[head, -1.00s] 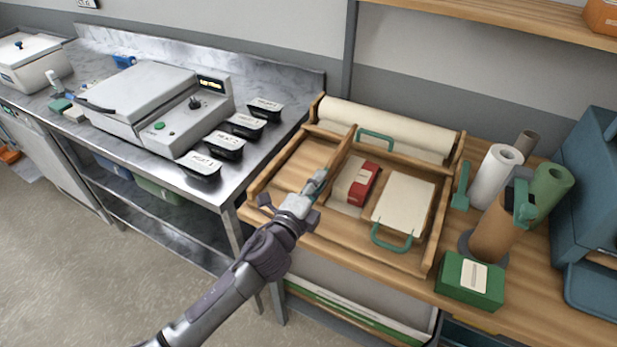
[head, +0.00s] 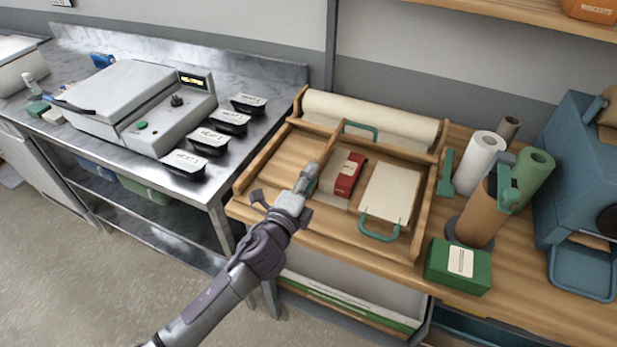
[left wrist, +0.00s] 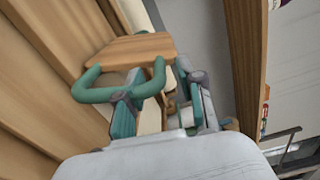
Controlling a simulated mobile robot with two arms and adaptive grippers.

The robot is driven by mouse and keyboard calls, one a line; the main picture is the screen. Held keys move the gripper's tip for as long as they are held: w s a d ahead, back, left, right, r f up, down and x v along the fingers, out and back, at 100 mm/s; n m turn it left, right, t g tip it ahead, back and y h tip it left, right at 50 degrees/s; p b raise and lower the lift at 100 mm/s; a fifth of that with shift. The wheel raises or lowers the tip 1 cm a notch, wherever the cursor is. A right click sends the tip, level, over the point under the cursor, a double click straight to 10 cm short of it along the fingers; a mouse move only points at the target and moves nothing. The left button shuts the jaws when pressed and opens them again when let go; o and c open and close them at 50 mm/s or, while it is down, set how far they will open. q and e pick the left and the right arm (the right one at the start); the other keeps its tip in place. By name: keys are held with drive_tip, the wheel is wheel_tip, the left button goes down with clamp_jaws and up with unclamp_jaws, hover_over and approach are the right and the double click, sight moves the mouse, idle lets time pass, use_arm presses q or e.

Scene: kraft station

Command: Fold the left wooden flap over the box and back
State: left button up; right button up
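The wooden box tray (head: 427,215) sits on the bench in the head view. A flat wooden panel (head: 288,160) fills its left part; I cannot tell how far the left flap is tilted. A red box (head: 348,174) lies on a pale sheet right of it. My left gripper (head: 309,172) is at the panel's right side, beside the red box. In the left wrist view a green U-shaped handle (left wrist: 120,92) on a wooden piece (left wrist: 130,48) is close to the fingers, which are apart (left wrist: 165,110). Whether they touch the handle is unclear. My right gripper is not in view.
A pale board (head: 390,194) with a green handle (head: 379,236) lies at the tray's right. A paper roll (head: 370,117) is behind. A green box (head: 457,266) and upright rolls (head: 481,165) stand right. Black-bodied containers (head: 209,142) and a grey machine stand left.

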use_arm(q)
drive_tip(key=v, duration=1.2)
idle(1.1)
drive_tip(key=w+d+n+p, duration=0.1)
drive_tip(key=w+n, duration=0.3)
drive_tip(key=n, duration=0.2)
drive_tip(key=w+d+n+p, duration=0.1)
drive_tip(key=w+d+n, duration=0.1)
drive_tip(key=w+n, duration=0.2)
drive_tip(key=w+d+n, duration=0.1)
drive_tip(key=w+n, duration=0.3)
drive_tip(key=n, duration=0.4)
drive_tip(key=shift+d+p, duration=0.15)
drive_tip(key=shift+p, duration=0.25)
